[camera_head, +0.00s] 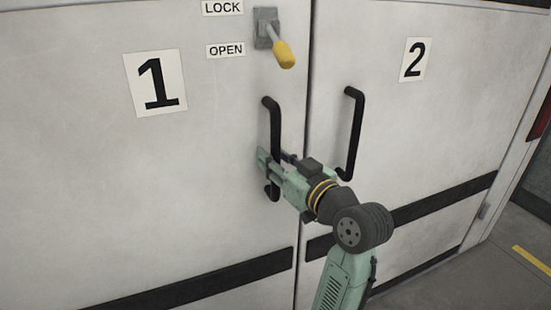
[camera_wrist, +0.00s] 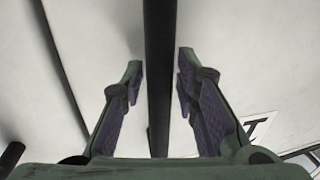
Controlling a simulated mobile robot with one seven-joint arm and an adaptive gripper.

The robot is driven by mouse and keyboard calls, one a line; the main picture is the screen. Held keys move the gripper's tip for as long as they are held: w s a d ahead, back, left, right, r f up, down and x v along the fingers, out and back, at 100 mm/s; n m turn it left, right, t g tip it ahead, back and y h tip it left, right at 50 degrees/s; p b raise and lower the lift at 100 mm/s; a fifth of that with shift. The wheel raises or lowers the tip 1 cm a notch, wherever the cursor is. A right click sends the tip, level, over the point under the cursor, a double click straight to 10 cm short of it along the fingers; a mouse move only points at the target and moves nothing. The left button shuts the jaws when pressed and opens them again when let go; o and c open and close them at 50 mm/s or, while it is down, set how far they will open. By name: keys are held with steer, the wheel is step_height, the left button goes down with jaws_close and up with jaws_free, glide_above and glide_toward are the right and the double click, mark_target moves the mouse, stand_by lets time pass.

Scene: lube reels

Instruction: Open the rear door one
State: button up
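Door one (camera_head: 190,190) is the large pale panel with a "1" sign (camera_head: 156,82); it looks closed, with its edge along the seam with door two. Its black bar handle (camera_head: 272,125) stands upright near that edge. My gripper (camera_head: 266,165) is at the lower part of this handle. In the wrist view, the handle (camera_wrist: 161,70) runs between the two fingers of my gripper (camera_wrist: 159,85). The fingers are open, with a gap on the left and a very narrow one on the right. The yellow-tipped lever (camera_head: 284,54) points down beside the "OPEN" label (camera_head: 226,50).
Door two (camera_head: 430,130), with a "2" sign (camera_head: 415,60), has its own black handle (camera_head: 354,130) close to the right of my arm. A "LOCK" label (camera_head: 222,7) is above. Floor with a yellow line (camera_head: 533,260) shows at the right.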

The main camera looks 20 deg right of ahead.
jaws_close()
steer(key=shift+s, duration=0.15)
stand_by(0.6)
